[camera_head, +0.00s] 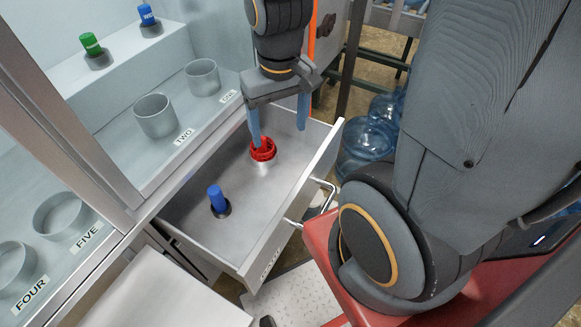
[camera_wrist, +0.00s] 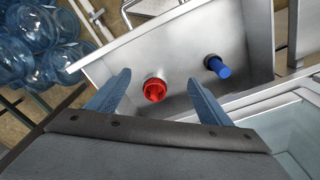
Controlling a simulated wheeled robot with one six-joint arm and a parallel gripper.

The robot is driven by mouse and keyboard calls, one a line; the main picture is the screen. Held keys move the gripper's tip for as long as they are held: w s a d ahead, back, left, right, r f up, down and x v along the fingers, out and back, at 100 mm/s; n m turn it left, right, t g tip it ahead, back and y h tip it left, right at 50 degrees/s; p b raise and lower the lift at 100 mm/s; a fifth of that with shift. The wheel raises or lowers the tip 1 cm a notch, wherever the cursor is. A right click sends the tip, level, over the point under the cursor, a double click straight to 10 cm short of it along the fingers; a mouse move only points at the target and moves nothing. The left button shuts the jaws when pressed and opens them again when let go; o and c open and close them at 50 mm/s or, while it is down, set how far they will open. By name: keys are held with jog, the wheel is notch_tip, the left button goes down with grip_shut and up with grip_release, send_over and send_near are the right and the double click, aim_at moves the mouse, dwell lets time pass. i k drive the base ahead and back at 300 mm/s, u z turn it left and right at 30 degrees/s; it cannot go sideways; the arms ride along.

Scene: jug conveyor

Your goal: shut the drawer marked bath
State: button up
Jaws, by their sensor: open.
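A grey metal drawer (camera_head: 190,213) is pulled out from the cabinet. Its front panel carries a label too slanted to read surely, and a bar handle (camera_head: 318,205). My gripper (camera_head: 279,130) is open over the drawer's far part. In the wrist view the drawer (camera_wrist: 200,40) lies beyond my fingers, and the red piece (camera_wrist: 155,90) shows between them, with the blue peg (camera_wrist: 217,67) to the right. My gripper holds nothing.
The cabinet above has glass-sided shelves with grey cups (camera_head: 155,116) labelled ONE, TWO, FOUR and FIVE, plus a green peg (camera_head: 91,44) and a blue one (camera_head: 147,14). Blue water jugs (camera_head: 367,138) stand on the floor behind the drawer. A pale panel (camera_head: 155,295) lies nearer.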

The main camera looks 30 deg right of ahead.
aim_at(266, 201)
jog(key=k, duration=0.5)
jog(key=z, duration=1.6)
jog(key=k, duration=0.65)
jog(key=u, duration=0.4)
jog(key=i, duration=0.5)
